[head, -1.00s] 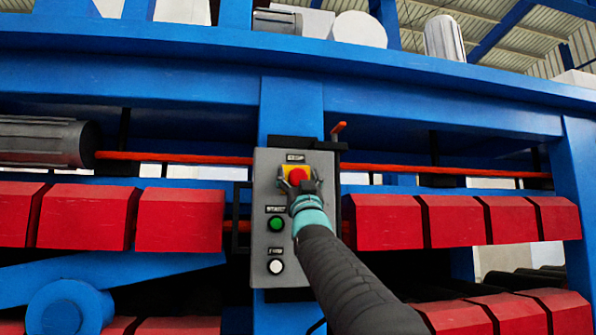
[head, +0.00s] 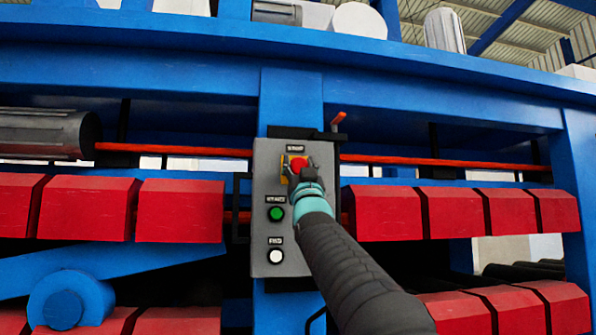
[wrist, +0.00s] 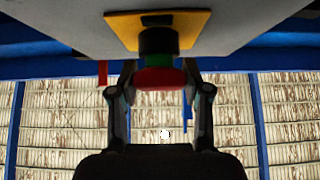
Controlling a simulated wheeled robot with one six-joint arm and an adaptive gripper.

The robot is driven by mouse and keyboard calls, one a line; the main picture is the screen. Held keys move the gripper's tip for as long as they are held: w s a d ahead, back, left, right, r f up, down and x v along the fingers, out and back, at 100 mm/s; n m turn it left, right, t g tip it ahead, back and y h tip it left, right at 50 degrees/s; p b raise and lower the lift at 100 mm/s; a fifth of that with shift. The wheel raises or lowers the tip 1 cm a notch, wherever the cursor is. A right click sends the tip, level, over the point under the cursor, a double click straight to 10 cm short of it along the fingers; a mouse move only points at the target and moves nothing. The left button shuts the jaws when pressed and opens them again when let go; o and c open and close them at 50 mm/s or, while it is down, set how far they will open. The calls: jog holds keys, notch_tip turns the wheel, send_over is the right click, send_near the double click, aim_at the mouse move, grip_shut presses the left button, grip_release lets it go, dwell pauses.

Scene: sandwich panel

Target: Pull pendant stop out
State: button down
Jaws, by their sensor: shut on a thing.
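The pendant (head: 262,215) is an upright grey box on a blue post. Its red stop button (head: 297,162) sits near the top on a yellow plate (head: 284,170), under a label. In the wrist view, the red stop head (wrist: 160,79) has a green band and a black collar (wrist: 158,41) between it and the yellow plate (wrist: 190,22). My gripper (head: 299,168) is at the button, and its two fingers stand on either side of the red head in the wrist view (wrist: 160,72). It is shut on the stop button. My gripper hides part of the button in the head view.
A green button (head: 276,213) and a white button (head: 275,256) are lower on the pendant. Red blocks (head: 180,210) flank it on both sides. An orange rod (head: 400,161) runs behind it. Blue beams (head: 430,95) frame the machine.

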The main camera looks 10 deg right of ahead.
jog(key=shift+s, duration=0.1)
jog(key=c, duration=0.5)
grip_release()
jog(key=shift+s, duration=0.1)
jog(key=v, duration=1.2)
